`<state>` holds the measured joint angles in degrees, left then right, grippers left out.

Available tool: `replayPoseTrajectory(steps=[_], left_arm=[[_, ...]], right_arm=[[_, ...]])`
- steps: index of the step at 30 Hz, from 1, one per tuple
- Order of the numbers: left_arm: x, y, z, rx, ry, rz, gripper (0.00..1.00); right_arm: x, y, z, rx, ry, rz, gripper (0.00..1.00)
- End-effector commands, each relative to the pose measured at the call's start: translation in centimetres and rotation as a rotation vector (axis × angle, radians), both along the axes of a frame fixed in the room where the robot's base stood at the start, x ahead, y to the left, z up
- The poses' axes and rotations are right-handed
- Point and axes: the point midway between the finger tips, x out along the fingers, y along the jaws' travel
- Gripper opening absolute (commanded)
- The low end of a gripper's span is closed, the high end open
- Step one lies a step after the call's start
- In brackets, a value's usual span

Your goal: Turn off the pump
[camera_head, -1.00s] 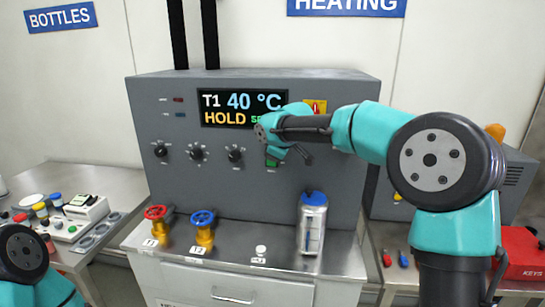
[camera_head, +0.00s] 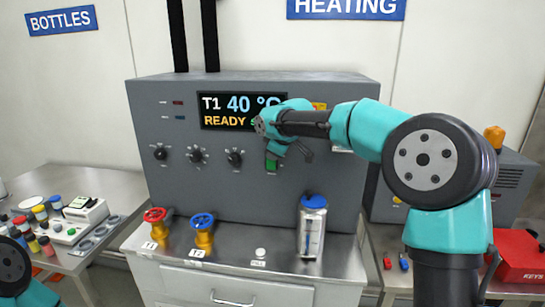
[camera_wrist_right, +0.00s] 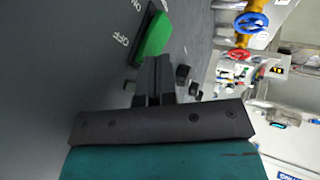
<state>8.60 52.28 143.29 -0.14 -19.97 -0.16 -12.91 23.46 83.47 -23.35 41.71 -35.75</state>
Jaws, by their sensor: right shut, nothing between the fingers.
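A green rocker switch (camera_head: 271,165) sits on the front of the grey control cabinet (camera_head: 330,180), below the display. In the right wrist view the green switch (camera_wrist_right: 153,38) is large, with ON and OFF printed beside it. I cannot tell which way it is tipped. My right gripper (camera_head: 284,150) is at the panel just by the switch, and partly hides it and the display in the head view. Its fingers (camera_wrist_right: 154,68) are shut and empty, with their tips close to the switch near the OFF end; contact is unclear. My left gripper is out of view.
The display (camera_head: 240,110) reads T1 40 °C and READY. Several black knobs (camera_head: 196,154) are left of the switch. Red (camera_head: 154,214) and blue (camera_head: 202,220) valve wheels and a blue-capped canister (camera_head: 313,225) stand below on the metal bench.

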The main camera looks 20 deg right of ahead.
Motion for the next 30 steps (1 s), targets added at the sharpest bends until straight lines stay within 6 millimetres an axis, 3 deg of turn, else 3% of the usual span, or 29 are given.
replayPoseTrajectory(steps=[17, 29, 30], left_arm=[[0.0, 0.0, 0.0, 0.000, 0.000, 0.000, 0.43], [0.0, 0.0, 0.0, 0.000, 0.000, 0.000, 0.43], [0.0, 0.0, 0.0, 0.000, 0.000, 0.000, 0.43]], right_arm=[[-0.2, 0.1, 0.6, 0.000, -0.001, 0.001, 0.00], [-3.6, 3.0, 1.1, 0.000, 0.000, 0.018, 0.00], [-3.7, 2.6, 1.9, 0.002, -0.004, 0.014, 0.00]])
